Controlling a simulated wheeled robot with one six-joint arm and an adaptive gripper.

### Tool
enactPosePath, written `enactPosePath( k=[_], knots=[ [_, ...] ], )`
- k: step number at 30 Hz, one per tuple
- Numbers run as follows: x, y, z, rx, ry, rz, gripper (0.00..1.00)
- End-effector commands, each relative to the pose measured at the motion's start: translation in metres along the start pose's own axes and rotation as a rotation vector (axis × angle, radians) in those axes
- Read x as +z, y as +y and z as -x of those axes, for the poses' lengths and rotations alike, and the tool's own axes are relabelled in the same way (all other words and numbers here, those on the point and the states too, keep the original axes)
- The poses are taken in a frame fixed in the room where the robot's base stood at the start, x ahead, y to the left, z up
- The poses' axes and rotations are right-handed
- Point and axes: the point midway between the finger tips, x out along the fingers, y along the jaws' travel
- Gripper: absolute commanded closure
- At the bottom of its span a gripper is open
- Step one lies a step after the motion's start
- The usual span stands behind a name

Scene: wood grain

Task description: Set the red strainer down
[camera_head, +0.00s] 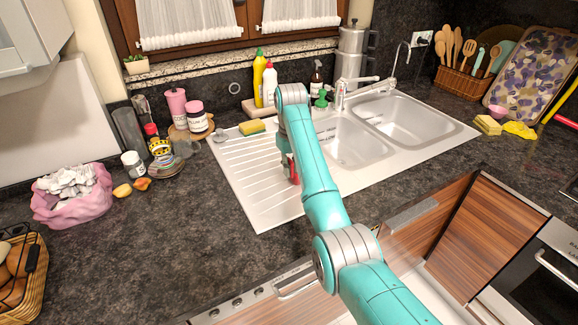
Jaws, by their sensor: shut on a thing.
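My gripper (291,168) is over the white ribbed drainboard of the sink, mostly hidden behind my teal arm. It is shut on the red strainer (294,176), of which only a small red part shows between and beside the fingers. The rest of the strainer is hidden by my gripper and arm. I cannot tell whether the strainer touches the drainboard or hangs just above it.
The ribbed drainboard (245,180) is mostly clear left of my gripper. Two sink basins (355,145) lie to the right. The dark counter (160,240) at front left is bare.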

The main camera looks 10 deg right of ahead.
Motion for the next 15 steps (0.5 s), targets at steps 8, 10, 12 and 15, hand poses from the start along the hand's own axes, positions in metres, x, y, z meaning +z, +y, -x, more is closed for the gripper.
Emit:
enactPosePath(
  k=[8,10,12,15],
  knots=[
    [-0.0002,0.0001,-0.0007,0.000,0.000,0.000,1.00],
    [-0.0003,0.0000,-0.0014,0.000,0.000,0.000,0.81],
    [-0.0003,0.0000,-0.0013,0.000,0.000,0.000,0.63],
    [-0.0003,0.0000,-0.0013,0.000,0.000,0.000,0.63]
  ],
)
